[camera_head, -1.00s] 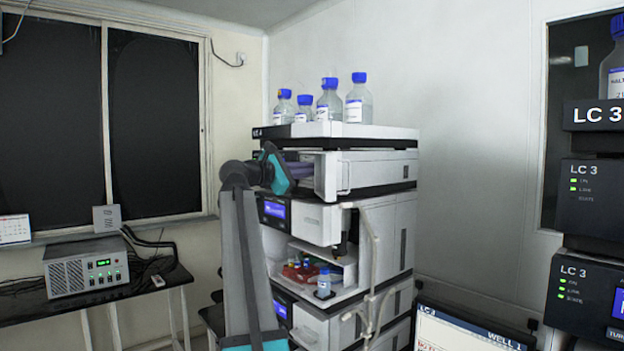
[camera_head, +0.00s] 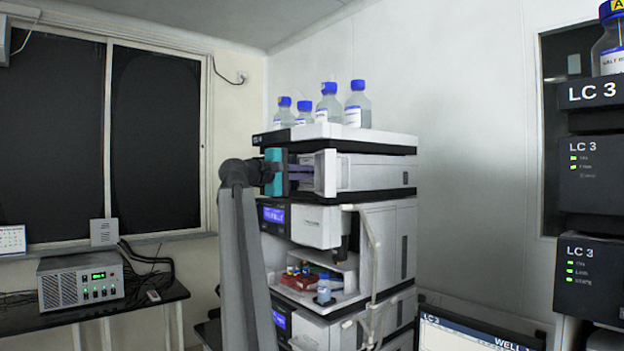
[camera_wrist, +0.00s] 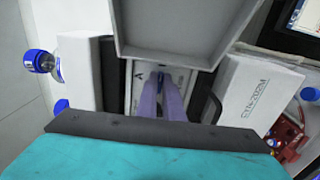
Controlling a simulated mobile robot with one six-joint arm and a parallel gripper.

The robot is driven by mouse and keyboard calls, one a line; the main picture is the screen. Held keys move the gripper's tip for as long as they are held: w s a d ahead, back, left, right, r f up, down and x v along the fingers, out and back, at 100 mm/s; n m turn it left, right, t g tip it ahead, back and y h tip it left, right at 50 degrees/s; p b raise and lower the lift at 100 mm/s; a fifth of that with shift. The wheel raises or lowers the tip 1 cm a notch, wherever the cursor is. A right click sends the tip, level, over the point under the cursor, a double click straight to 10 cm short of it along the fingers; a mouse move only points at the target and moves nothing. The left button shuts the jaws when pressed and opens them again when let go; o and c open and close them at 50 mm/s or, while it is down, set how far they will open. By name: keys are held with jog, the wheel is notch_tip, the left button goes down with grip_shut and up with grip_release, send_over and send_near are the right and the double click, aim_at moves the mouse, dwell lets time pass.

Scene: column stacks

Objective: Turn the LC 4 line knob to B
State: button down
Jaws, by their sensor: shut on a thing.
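The stack with a small label at its upper left (camera_head: 285,137), which I can barely read, stands in the middle of the head view. My gripper (camera_head: 312,172) reaches from the left into the recess of its upper module, with its teal body upright. In the wrist view, the two purple fingers of my gripper (camera_wrist: 160,80) are close together at a pale panel (camera_wrist: 142,78) deep in the recess. They are shut on a small dark part, which looks like the knob (camera_wrist: 160,76). The fingers hide most of it, so I cannot read its setting.
Several blue-capped bottles (camera_head: 357,103) stand on top of the stack. An open white door (camera_wrist: 185,30) and housings flank my fingers closely. An open shelf with small vials (camera_head: 323,290) lies below. The LC 3 stack (camera_head: 590,190) is at the right, a grey power box (camera_head: 82,280) at the left.

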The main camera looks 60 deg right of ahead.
jog(key=shift+f, duration=0.25)
jog(key=c, duration=1.9)
grip_release()
jog(key=shift+a+r, duration=0.15)
jog(key=shift+a, duration=0.05)
jog(key=shift+d, duration=0.1)
jog(key=b+v, duration=0.2)
jog(key=v, duration=1.1)
jog(key=shift+a+b, duration=0.35)
jog(key=shift+b, duration=0.05)
jog(key=shift+w, duration=0.1)
